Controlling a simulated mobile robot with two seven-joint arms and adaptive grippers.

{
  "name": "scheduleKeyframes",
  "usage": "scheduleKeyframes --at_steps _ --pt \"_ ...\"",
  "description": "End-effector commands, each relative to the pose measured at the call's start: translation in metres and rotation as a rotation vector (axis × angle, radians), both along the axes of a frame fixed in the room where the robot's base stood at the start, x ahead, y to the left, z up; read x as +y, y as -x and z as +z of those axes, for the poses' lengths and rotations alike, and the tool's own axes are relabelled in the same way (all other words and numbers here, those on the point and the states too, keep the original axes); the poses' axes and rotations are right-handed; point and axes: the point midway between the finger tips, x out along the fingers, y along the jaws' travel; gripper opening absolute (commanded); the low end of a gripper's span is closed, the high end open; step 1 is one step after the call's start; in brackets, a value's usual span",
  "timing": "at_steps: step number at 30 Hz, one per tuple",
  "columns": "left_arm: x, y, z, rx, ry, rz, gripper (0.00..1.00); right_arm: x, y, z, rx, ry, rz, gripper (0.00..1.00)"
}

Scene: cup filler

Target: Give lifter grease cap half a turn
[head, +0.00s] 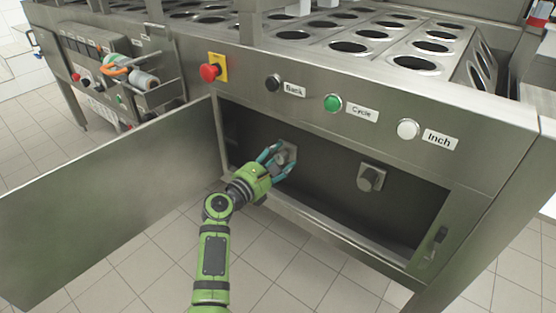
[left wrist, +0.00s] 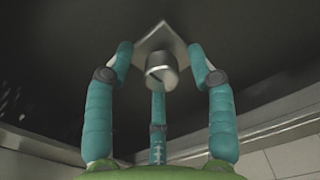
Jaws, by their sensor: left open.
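A grey grease cap (head: 287,153) on a square plate sits on the back wall inside the open cabinet, partly hidden by my fingers in the head view. It shows in the left wrist view (left wrist: 160,68) as a round knob with a slot mark on its end. My left gripper (head: 277,160) is open, with teal fingers spread around this cap. In the left wrist view, gaps show between the cap and the two side fingers; contact with the middle finger cannot be told. A second similar cap (head: 371,178) is further right, clear of the gripper. My right gripper is out of view.
The cabinet door (head: 110,200) stands swung open to the left, beside my arm. The cabinet's lower edge (head: 330,235) runs below the gripper. Above are a red stop button (head: 208,72) and Back (head: 273,83), Circle (head: 333,103) and Inch (head: 408,129) buttons.

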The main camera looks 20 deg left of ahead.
Motion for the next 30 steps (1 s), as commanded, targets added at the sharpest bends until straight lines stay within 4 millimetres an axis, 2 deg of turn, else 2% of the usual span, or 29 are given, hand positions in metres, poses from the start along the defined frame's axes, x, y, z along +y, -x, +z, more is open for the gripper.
scheduleKeyframes --at_steps 1,3,5,6,19,30 --pt "0.0001 0.0002 0.0 0.0 0.0 0.0 0.56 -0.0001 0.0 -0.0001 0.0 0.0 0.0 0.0" --pt "0.0001 0.0003 -0.0001 0.0 0.0 0.0 0.28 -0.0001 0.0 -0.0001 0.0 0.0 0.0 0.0" --pt "0.0002 0.0003 -0.0002 0.0 0.0 0.0 0.04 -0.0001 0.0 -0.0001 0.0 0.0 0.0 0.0" --pt "0.0 0.0003 0.0001 0.0 0.0 0.0 0.0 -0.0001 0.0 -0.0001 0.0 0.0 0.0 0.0" --pt "-0.0004 -0.0001 0.003 -0.022 -0.043 -0.001 0.0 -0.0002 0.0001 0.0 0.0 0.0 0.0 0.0" --pt "-0.0017 -0.0001 0.0048 -0.116 -0.291 -0.001 0.0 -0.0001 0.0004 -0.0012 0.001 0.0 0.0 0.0"
